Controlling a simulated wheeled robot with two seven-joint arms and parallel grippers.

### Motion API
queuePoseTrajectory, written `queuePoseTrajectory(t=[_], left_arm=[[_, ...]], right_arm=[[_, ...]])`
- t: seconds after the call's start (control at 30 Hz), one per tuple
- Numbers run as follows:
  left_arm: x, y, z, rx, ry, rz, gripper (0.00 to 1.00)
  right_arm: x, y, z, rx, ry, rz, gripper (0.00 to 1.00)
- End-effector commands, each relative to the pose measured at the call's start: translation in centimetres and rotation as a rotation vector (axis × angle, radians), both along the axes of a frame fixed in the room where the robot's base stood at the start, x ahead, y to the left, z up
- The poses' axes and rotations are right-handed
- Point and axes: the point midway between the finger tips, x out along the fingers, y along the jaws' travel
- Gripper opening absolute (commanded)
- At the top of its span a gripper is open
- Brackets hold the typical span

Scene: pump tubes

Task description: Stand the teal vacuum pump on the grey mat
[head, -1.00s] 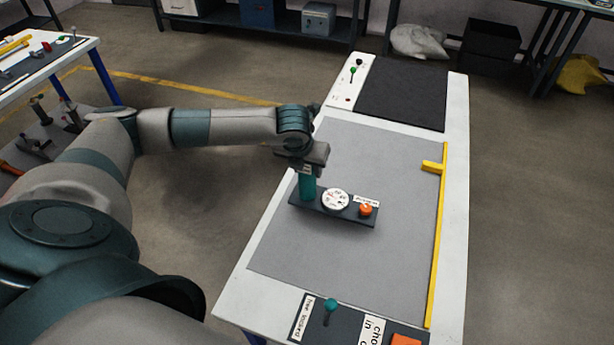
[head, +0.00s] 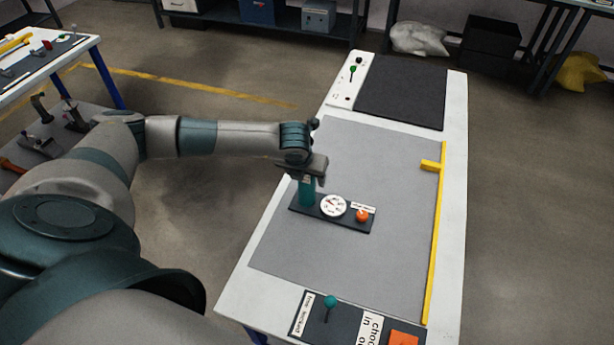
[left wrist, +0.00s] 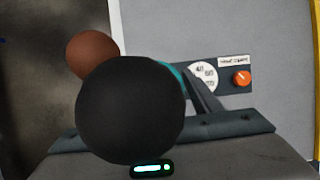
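The teal vacuum pump (head: 307,194) stands upright on the grey mat (head: 340,270), its teal cylinder at the left end of a dark base with a round white gauge (head: 333,206) and an orange knob (head: 362,216). My left gripper (head: 309,181) is at the top of the cylinder. One finger shows to the right of it, apart from it, so the gripper looks open around the cylinder. In the left wrist view a black ball hides much of the gripper; one finger, a bit of teal, the gauge (left wrist: 203,77) and knob (left wrist: 242,78) show. My right gripper is not in view.
A yellow rail (head: 434,240) runs along the mat's right side. A dark panel (head: 402,92) lies at the table's far end. A control board with a teal-knobbed lever (head: 330,302) is at the near edge. The mat around the pump is clear.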

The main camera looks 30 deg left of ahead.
Motion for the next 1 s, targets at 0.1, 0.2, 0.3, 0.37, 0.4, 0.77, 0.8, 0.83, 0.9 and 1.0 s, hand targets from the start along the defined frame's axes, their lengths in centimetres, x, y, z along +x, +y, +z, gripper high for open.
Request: queuePoseTrajectory(t=[0.1,0.2,0.3,0.37,0.4,0.77,0.8,0.83,0.9,1.0], left_arm=[[0.0,0.0,0.0,0.0,0.0,0.0,0.58],[0.0,0.0,0.1,0.0,0.0,0.0,0.58],[-0.1,0.0,0.3,-0.001,-0.001,0.0,0.58],[-0.2,-0.1,0.7,-0.002,-0.001,-0.001,0.58],[-0.4,-0.1,0.9,-0.002,0.0,-0.001,0.58],[-2.4,-0.7,6.1,0.0,-0.004,-0.002,0.58],[-2.7,-0.8,6.8,0.0,-0.004,-0.003,0.58],[-2.9,-0.9,7.3,0.0,-0.003,-0.003,0.58],[-3.3,-1.0,8.4,-0.002,-0.004,-0.002,0.58],[-3.8,-1.1,9.7,-0.002,-0.004,-0.002,0.58]], right_arm=[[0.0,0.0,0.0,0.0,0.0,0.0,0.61],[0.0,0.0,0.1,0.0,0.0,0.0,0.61],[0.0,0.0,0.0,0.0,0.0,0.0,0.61],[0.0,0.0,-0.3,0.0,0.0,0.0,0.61],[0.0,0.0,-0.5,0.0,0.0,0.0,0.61],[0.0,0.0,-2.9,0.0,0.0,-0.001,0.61],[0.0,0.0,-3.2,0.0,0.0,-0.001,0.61],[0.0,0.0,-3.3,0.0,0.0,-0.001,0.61],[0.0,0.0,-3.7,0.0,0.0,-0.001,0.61],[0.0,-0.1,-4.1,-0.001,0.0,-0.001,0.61]])
